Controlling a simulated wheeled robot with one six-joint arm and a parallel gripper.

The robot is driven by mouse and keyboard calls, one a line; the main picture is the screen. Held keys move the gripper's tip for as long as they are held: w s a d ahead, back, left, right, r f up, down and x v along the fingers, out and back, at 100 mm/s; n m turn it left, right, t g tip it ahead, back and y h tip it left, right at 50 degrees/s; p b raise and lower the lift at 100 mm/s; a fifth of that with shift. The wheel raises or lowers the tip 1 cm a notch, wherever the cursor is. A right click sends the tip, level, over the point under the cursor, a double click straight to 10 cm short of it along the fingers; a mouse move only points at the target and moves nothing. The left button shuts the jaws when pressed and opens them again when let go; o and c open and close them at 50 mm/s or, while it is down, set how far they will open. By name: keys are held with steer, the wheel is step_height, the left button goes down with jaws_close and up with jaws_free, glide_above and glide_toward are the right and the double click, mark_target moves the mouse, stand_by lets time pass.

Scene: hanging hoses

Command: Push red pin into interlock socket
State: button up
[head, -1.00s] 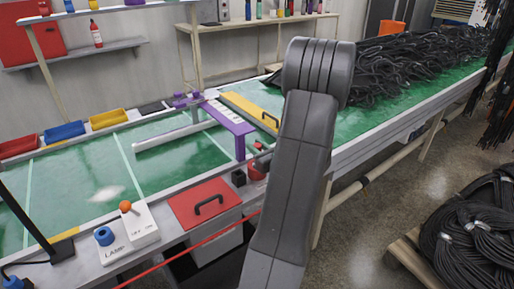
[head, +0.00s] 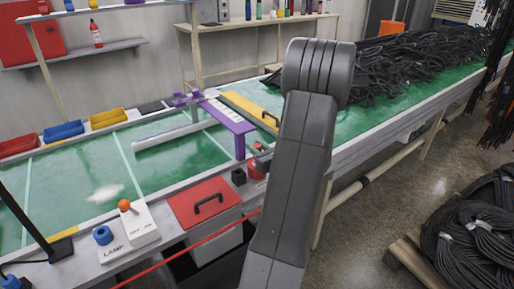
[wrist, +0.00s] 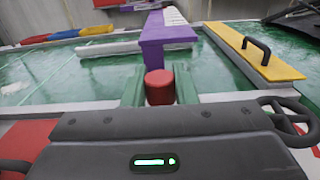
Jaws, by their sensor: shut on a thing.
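The red pin (wrist: 159,88) is a short red cylinder, upright between the two green fingers of my gripper (wrist: 160,92) in the wrist view. My gripper is shut on it. The pin's lower end is hidden behind the dark wrist housing. In the head view a red piece (head: 257,169) shows at the table's near rail, beside my arm, which hides most of the gripper. A small black block (head: 238,177) stands on the rail just left of it; I cannot tell whether it is the interlock socket. No socket opening is visible.
A purple bracket (head: 232,122) stands just beyond the gripper, with a yellow handled board (head: 250,112) to its right. A red handled lid (head: 204,203) and a lamp box (head: 140,226) are to the left. Black hoses (head: 410,68) heap at the back. The green table (head: 75,175) is largely clear at left.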

steer(key=shift+f+b, duration=2)
steer(key=shift+f, duration=0.3)
steer(key=o, duration=1)
steer(key=shift+o, duration=0.2)
steer(key=shift+s, duration=0.1)
steer(key=v, duration=1.3)
steer(key=shift+s+d, duration=0.25)
steer(key=x, duration=1.4)
steer(key=shift+r+p, duration=0.35)
steer(key=shift+s, duration=0.1)
